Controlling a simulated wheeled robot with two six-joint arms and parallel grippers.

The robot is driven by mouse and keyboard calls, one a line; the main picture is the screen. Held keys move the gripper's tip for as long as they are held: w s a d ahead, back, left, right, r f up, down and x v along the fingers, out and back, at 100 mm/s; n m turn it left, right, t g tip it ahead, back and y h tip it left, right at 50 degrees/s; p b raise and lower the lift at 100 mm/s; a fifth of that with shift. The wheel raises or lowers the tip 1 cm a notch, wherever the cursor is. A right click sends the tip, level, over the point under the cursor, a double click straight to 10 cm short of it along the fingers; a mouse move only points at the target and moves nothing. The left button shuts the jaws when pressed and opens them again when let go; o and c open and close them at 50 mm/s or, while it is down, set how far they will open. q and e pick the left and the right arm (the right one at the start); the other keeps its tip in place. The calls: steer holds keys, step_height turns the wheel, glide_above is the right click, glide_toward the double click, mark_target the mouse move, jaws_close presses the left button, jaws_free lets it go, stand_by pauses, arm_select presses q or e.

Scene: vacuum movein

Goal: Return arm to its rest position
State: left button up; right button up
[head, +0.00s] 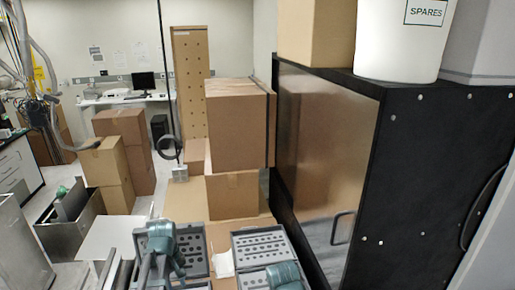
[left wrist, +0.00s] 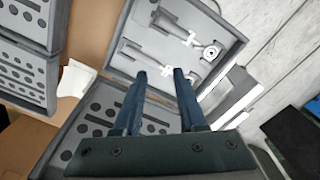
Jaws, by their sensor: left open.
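My left gripper (left wrist: 161,74) is open in the left wrist view, with its two dark blue fingers apart and nothing between them. It is above an open grey case (left wrist: 75,152), whose base has round holes and whose raised lid (left wrist: 150,62) holds metal pieces. In the head view, my left arm (head: 162,240) shows teal at bottom centre, over the left grey case (head: 196,268); its fingertips cannot be made out there. A teal part of my right arm (head: 285,276) shows at the bottom edge, but I see no right fingers.
A second grey case (head: 258,250) lies open to the right, with white paper (head: 223,264) between the cases. Cardboard boxes (head: 238,130) stand behind. A large black cabinet (head: 430,150) fills the right side. A metal bin (head: 70,225) stands at left.

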arm_select(q)
steer(key=s+d+m, duration=0.7)
steer(key=d+m, duration=0.2)
steer(key=d, duration=0.2)
steer(key=s+d+f+m+b, duration=0.2)
steer(key=d+f+b, duration=0.3)
steer(key=f+b, duration=0.4)
steer(key=s+d+f+m+y+b, duration=0.1)
steer(key=s+d+f+b, duration=0.3)
steer(key=f+b, duration=0.5)
steer(key=d+m, duration=0.1)
steer(key=d, duration=0.1)
steer(key=shift+d+f+b, duration=0.15)
steer(key=shift+d+b, duration=0.15)
